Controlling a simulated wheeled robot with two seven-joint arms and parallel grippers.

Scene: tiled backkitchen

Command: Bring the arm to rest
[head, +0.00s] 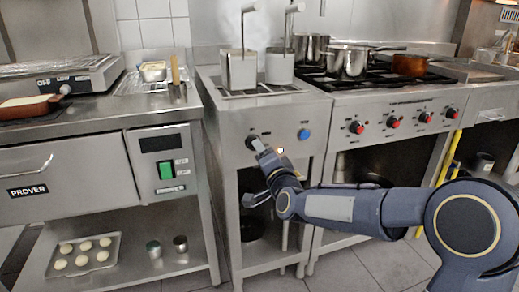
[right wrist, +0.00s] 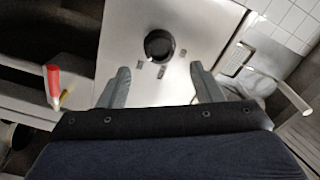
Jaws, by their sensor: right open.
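My right arm reaches in from the right in the head view. Its gripper (head: 255,172) is in front of the middle counter unit's front panel, with one finger high near the black knob (head: 252,141) and the other lower. In the right wrist view my right gripper (right wrist: 160,74) has its two fingers wide apart with nothing between them. The black knob (right wrist: 159,45) shows beyond the fingertips, on the steel panel; I cannot tell whether a finger touches it. My left gripper is not in view.
A blue knob (head: 304,134) is right of the gripper on the panel. The stove (head: 395,105) with pots and red knobs stands right; a counter with a green switch (head: 166,170) stands left. A tray of pale rounds (head: 84,254) lies below. Open floor (head: 345,268) lies in front.

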